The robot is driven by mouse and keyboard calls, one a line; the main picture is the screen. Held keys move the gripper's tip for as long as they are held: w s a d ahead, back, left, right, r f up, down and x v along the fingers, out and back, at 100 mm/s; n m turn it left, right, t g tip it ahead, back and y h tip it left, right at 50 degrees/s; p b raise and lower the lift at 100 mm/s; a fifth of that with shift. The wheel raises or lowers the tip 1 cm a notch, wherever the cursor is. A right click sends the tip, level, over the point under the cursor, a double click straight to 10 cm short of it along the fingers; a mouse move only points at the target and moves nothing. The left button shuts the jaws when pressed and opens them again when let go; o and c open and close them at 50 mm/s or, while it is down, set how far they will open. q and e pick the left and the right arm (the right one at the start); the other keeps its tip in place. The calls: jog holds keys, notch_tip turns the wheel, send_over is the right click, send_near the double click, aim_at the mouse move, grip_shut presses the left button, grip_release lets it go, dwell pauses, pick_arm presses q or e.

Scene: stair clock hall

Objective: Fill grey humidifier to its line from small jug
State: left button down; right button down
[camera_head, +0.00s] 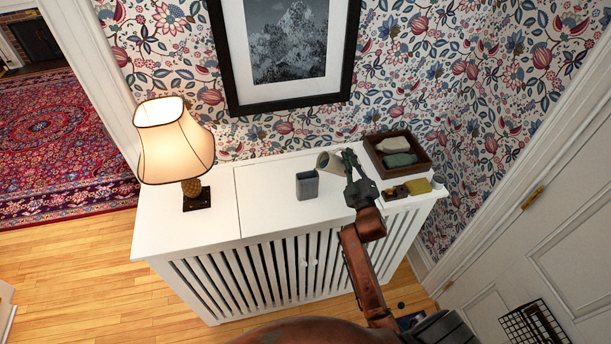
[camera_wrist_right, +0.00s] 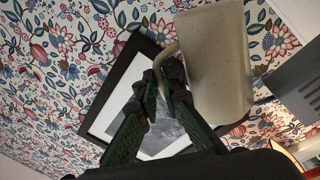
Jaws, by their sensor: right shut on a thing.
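The grey humidifier (camera_head: 307,185) stands upright on the white cabinet top, an open box-like vessel. Part of it shows at the right edge of the wrist view (camera_wrist_right: 293,88). The small jug (camera_head: 328,160) is cream and sits just behind and right of the humidifier in the head view, tipped with its mouth towards the left. My right gripper (camera_head: 350,164) is shut on the jug's handle, seen closely in the wrist view (camera_wrist_right: 168,78) beside the jug's body (camera_wrist_right: 220,62). The water, the fill line and any stream cannot be made out. My left gripper is not in view.
A lit lamp (camera_head: 176,145) stands on the left of the cabinet top (camera_head: 262,208). The top between lamp and humidifier is clear.

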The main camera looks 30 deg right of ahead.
jog(key=shift+w+a+r+n+y, duration=0.15)
jog(key=shift+a+r+n, duration=0.15)
jog(key=shift+r+n, duration=0.35)
jog(key=shift+s+a+r+n+y, duration=0.15)
jog(key=shift+a+r+n, duration=0.25)
jog(key=shift+n, duration=0.35)
dwell(0.8)
